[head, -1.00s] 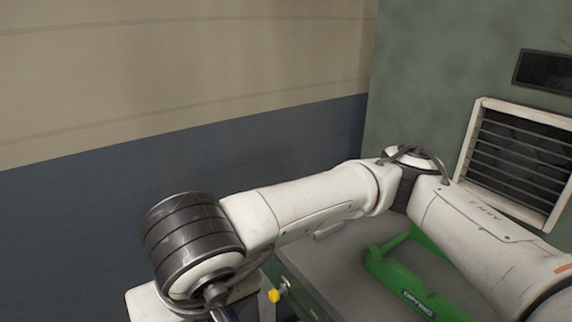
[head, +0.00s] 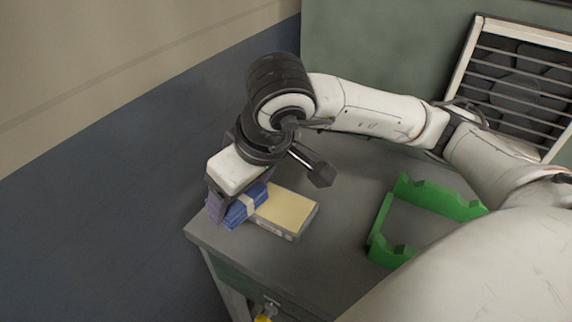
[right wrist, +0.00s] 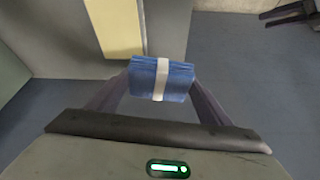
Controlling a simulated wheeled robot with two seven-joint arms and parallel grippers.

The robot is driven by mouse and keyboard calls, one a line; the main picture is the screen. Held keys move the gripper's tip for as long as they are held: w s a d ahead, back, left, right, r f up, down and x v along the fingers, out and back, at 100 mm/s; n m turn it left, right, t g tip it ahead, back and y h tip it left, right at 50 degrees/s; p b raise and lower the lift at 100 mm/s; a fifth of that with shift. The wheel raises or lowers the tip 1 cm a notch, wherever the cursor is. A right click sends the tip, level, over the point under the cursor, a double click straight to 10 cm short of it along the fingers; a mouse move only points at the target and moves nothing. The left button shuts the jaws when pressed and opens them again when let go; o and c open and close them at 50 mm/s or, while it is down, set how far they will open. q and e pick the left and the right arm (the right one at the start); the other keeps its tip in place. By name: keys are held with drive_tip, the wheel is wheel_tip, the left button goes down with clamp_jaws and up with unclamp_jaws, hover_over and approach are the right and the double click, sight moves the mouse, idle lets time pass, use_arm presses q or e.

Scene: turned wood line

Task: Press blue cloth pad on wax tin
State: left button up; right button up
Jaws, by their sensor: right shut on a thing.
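The blue cloth pad (head: 243,208), a folded bundle with a pale band, is held in my right gripper (head: 229,205). The pad also shows between the fingers in the right wrist view (right wrist: 161,79). The wax tin (head: 285,212), a flat box with a pale yellow top and grey sides, is on the grey table near its left corner. It also shows in the right wrist view (right wrist: 116,27). In the head view the pad is at the tin's left end and overlaps its edge; in the wrist view it appears beside the tin. I cannot tell whether they touch. My left gripper is not in view.
A green rack (head: 380,232) with notched sides stands on the grey table (head: 330,262) to the right, close to my right arm. A slatted vent (head: 515,85) is on the back wall. The table's left edge lies close to the pad.

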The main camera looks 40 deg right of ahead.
drive_tip(key=n, duration=0.2)
hover_over(280, 205)
drive_tip(key=s, duration=0.1)
drive_tip(key=shift+d+f+y+b, duration=0.15)
drive_tip(key=shift+f+b, duration=0.15)
drive_tip(key=shift+f, duration=0.2)
drive_tip(key=shift+d+f+y+b, duration=0.15)
drive_tip(key=shift+f+b, duration=0.1)
drive_tip(key=shift+f, duration=0.2)
drive_tip(key=shift+f+b, duration=1.25)
drive_tip(key=shift+f, duration=1)
drive_tip(key=shift+f+b, duration=0.45)
drive_tip(key=shift+b, duration=0.1)
drive_tip(key=shift+s+f+b, duration=0.1)
drive_tip(key=shift+f+b, duration=0.05)
drive_tip(key=shift+b, duration=0.25)
